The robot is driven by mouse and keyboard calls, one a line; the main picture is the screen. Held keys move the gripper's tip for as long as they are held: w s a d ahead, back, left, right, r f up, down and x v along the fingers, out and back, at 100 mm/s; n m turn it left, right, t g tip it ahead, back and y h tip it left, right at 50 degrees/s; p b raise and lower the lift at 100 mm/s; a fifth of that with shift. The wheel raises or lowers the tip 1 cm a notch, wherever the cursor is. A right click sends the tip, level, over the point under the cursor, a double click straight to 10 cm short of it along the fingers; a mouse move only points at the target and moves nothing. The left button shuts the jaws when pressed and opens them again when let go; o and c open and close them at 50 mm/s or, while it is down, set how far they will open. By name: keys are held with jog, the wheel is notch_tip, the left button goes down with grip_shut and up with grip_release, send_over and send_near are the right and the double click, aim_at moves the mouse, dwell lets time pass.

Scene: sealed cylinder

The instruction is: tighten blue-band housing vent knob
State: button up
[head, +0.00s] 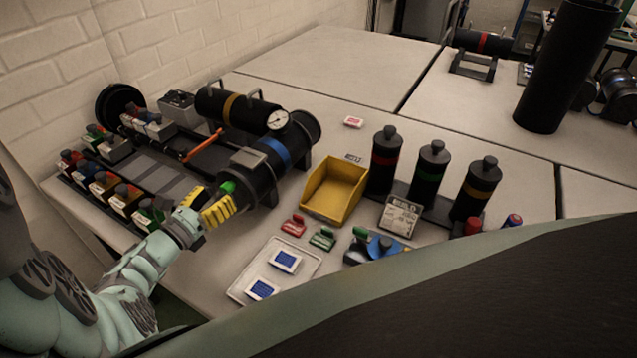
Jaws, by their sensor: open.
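The blue-band housing (243,173) is a black cylinder lying on its side near the left of the table, with a blue ring around it. A green knob (227,187) sticks out at its near left side; I take it as the vent knob. My gripper (211,196) has yellow-marked fingers and is open, close to the green knob. The fingers hide part of the area below the knob. I cannot tell whether they touch it or whether it is between them.
A yellow bin (334,190) stands right of the housing. A clear tray (247,287) holds blue-white packets. Several coloured blocks line a rack (84,183) at the left. Banded black cylinders (430,172) stand at the right.

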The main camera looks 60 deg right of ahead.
aim_at(224, 192)
jog(key=shift+d, duration=1.65)
jog(key=shift+w+a, duration=0.1)
grip_shut()
